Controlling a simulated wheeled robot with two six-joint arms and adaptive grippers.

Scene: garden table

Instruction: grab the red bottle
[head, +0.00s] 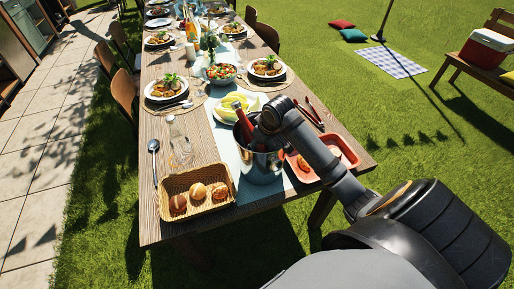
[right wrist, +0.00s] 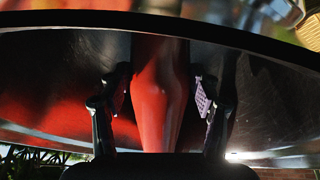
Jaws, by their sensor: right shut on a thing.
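The red bottle (head: 243,122) stands tilted in a metal bucket (head: 262,165) near the front end of the table. Its neck leans to the upper left in the head view. My right arm reaches in from the right, and its gripper is down at the bucket, mostly hidden by the arm in the head view. In the right wrist view the red bottle (right wrist: 158,95) lies between the two fingers of my right gripper (right wrist: 160,98), which is shut on it inside the bucket's rim (right wrist: 60,24). My left gripper is not in view.
A red-orange tray (head: 345,151) is right of the bucket. A bowl of yellow food (head: 232,107) sits close behind. Plates and glasses fill the far table.

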